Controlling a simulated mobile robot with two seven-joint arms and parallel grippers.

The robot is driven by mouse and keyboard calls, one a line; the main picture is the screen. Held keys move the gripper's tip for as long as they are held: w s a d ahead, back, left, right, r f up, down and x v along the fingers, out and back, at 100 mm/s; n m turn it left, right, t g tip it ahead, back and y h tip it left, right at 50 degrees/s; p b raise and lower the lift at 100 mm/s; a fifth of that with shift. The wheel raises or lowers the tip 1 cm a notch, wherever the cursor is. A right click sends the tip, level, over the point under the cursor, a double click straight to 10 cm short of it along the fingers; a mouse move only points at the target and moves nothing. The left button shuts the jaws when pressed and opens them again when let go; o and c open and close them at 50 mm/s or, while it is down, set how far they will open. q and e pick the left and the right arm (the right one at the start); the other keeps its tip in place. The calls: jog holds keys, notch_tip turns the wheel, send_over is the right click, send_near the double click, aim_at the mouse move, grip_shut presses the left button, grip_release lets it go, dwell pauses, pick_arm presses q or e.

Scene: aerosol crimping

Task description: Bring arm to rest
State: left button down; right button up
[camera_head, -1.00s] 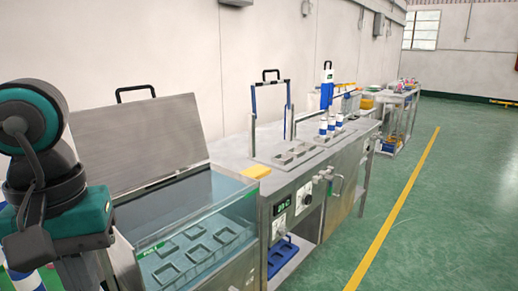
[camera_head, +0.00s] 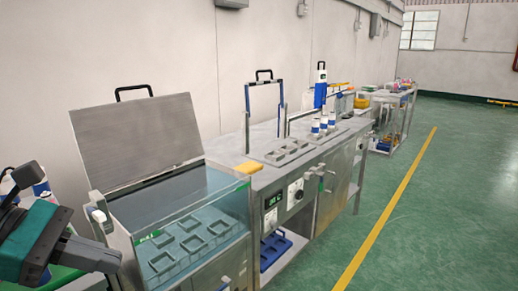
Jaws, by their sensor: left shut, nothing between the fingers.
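My left arm comes in at the lower left edge, and its gripper (camera_head: 98,258) points right, in front of the glass-walled bath. The gripper is shut with nothing held. It is apart from the objects on the benches. My right arm and gripper are not in view.
The water bath (camera_head: 200,238) has a raised metal lid (camera_head: 138,142) and an empty rack inside. The green floor (camera_head: 440,220) at the right is clear.

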pick_arm(q)
jog(key=w+a+f+n+t+y, duration=0.15)
jog(key=a+f+n+t, duration=0.55)
jog(key=n, duration=0.8)
jog(key=w+a+f+n+t+y, duration=0.1)
jog(key=a+f+n+t+y, duration=0.15)
jog(key=f+n+t, duration=0.85)
jog(key=s+d+f+n+g+y, duration=0.1)
jog(key=s+d+f+n+g, duration=0.2)
jog(key=n, duration=0.5)
jog(key=s+d+f+n+g+y, duration=0.2)
jog(key=s+d+f+n+g, duration=0.1)
jog(key=d+f+n, duration=0.3)
jog(key=s+d+f+n+g+y+p, duration=0.1)
jog(key=s+d+f+n+g, duration=0.2)
jog(key=f+n, duration=0.4)
jog(key=d+n+g, duration=0.1)
jog(key=n, duration=0.2)
jog(key=shift+s+d+g+y, duration=0.25)
jog(key=shift+d+g+y, duration=0.05)
jog(key=shift+d+y, duration=0.1)
